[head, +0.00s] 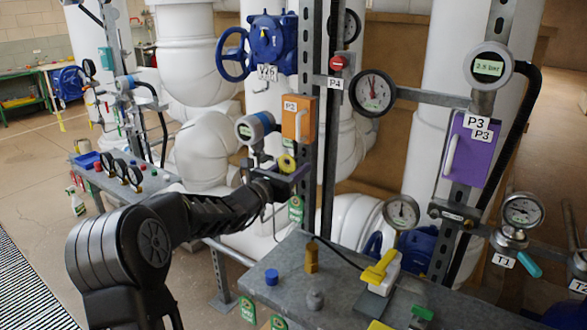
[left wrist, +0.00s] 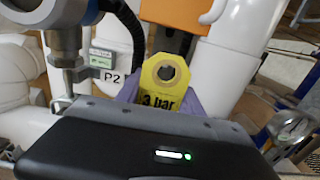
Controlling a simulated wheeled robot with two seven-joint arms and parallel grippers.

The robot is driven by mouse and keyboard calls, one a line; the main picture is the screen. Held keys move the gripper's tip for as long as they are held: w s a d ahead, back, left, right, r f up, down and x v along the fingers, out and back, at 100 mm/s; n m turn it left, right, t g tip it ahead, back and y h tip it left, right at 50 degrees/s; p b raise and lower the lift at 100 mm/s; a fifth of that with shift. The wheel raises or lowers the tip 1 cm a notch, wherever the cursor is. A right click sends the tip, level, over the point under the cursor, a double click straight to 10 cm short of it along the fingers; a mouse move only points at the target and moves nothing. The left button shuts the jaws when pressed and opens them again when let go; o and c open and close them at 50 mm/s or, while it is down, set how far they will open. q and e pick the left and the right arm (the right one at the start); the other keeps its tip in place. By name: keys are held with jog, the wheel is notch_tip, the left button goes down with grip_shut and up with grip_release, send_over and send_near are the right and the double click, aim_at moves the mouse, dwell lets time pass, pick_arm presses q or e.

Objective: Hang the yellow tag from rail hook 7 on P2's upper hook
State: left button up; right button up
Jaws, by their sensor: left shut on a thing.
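The yellow tag (left wrist: 165,82) has a round hole near its top and black print reading "3 bar". My left gripper (head: 283,178) is shut on it; the tag (head: 287,163) stands upright above the fingers. In the left wrist view the lavender finger pads (left wrist: 207,104) lie around its lower part. In the head view that gauge (head: 256,127) is just above my gripper. P2's upper hook is not clearly visible. My right gripper is out of view.
An orange box (head: 298,119) with a white handle is on the post just above my gripper. Green tags (head: 296,209) hang near the bench edge. The grey bench (head: 345,300) holds small coloured parts and a yellow-and-white tool (head: 382,272). White pipes stand behind.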

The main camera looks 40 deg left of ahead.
aim_at(304, 161)
pick_arm(q)
jog(key=shift+w, duration=0.2)
jog(key=shift+w, duration=0.25)
jog(key=shift+b, duration=0.55)
jog(key=shift+w, duration=0.15)
dwell(0.6)
jog(key=shift+w, duration=0.8)
jog(key=shift+w+b, duration=0.3)
jog(key=shift+w, duration=0.25)
